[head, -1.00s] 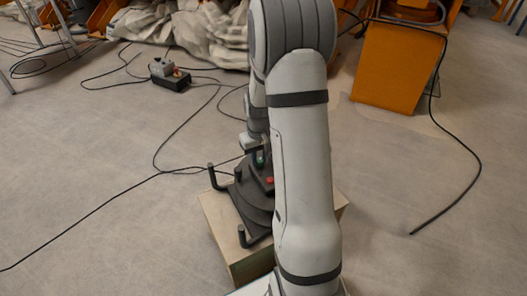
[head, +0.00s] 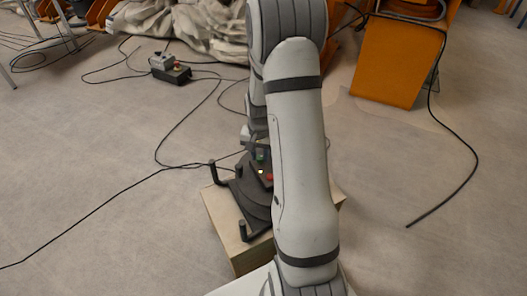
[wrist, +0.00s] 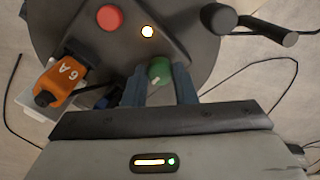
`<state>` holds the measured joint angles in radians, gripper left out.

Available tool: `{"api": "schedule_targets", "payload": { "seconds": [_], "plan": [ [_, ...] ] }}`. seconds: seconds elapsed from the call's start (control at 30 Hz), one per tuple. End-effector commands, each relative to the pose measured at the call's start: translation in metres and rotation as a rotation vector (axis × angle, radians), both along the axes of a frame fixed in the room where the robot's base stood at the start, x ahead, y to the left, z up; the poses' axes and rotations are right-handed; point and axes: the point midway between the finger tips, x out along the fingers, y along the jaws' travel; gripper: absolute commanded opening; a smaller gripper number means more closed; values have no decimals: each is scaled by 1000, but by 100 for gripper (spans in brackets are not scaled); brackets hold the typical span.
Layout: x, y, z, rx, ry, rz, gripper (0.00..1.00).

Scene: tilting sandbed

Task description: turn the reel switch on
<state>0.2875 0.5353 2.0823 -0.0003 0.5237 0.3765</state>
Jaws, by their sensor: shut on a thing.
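The reel (head: 256,205) is a dark grey drum with upright handles, standing on a wooden box (head: 222,240). Its face fills the top of the wrist view (wrist: 195,55), with a red button (wrist: 110,18), a lit yellow-white lamp (wrist: 147,31) and a green knob (wrist: 160,70) with a pale mark. My gripper (wrist: 160,85) is shut on the green knob, one finger at each side of it. In the head view my arm hides part of the reel and most of my gripper.
An orange plug marked 6 A (wrist: 65,75) sits at the left of the reel face. A grey and black box (head: 170,69) with a red part lies on the floor. Black cables (head: 100,215) cross the floor. An orange cabinet (head: 402,65) stands at the back right.

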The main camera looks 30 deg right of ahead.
Motion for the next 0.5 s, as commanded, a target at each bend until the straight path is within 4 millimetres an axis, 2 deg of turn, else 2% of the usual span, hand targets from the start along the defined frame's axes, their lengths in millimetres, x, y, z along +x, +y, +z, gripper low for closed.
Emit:
{"api": "schedule_targets", "payload": {
  "seconds": [0.43, 0.47, 0.5],
  "plan": [
    [-1, 2, -1, 2, 3, -9, 2],
    [-1, 2, -1, 2, 3, -9, 27],
    [-1, 2, -1, 2, 3, -9, 30]
  ]
}}
